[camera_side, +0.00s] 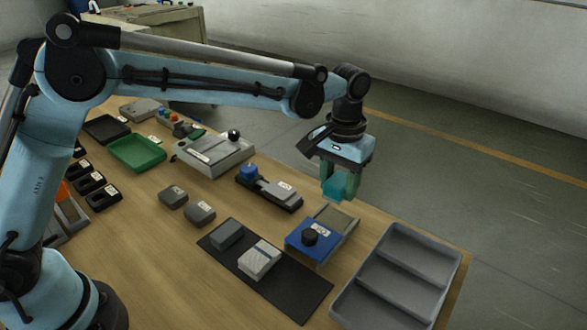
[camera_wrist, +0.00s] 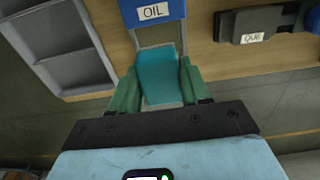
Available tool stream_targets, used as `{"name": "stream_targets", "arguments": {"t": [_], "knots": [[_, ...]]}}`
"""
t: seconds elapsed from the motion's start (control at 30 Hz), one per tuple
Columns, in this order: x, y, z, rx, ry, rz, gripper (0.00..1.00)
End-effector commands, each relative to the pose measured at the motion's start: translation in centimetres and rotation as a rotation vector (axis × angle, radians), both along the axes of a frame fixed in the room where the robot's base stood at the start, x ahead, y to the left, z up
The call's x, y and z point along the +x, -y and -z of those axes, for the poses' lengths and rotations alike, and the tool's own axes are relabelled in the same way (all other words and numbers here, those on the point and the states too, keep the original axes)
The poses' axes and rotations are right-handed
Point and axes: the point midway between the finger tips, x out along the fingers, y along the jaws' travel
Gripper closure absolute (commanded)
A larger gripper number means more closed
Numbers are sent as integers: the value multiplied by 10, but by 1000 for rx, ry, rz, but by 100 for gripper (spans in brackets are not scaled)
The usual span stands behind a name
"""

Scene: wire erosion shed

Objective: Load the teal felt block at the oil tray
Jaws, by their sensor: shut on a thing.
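My gripper (camera_side: 341,190) is shut on the teal felt block (camera_side: 340,184) and holds it above the far right side of the bench. In the wrist view the teal block (camera_wrist: 158,75) sits between the green fingers of my gripper (camera_wrist: 160,82). The oil tray (camera_side: 340,217) is a shallow tray joined to a blue unit with a black knob. Its blue part with the OIL label shows in the wrist view (camera_wrist: 151,12). The block appears above the tray's open end and hides part of it in the wrist view. The gap between block and tray is hard to judge.
A grey divided tray (camera_side: 442,290) stands at the bench's right end. A labelled station with a blue knob (camera_side: 269,191) is left of the oil unit. A black mat (camera_side: 285,297) holds a grey block and a pale block. Two grey blocks (camera_side: 173,196) lie nearby.

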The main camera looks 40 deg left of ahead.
Motion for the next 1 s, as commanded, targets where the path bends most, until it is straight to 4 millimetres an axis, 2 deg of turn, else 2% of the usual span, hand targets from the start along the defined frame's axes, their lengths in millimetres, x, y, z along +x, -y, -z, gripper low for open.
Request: {"name": "stream_targets", "arguments": {"t": [0.6,1.0], "knots": [[1,0,51,0,0,-1,78],[0,0,59,0,0,-1,78]]}}
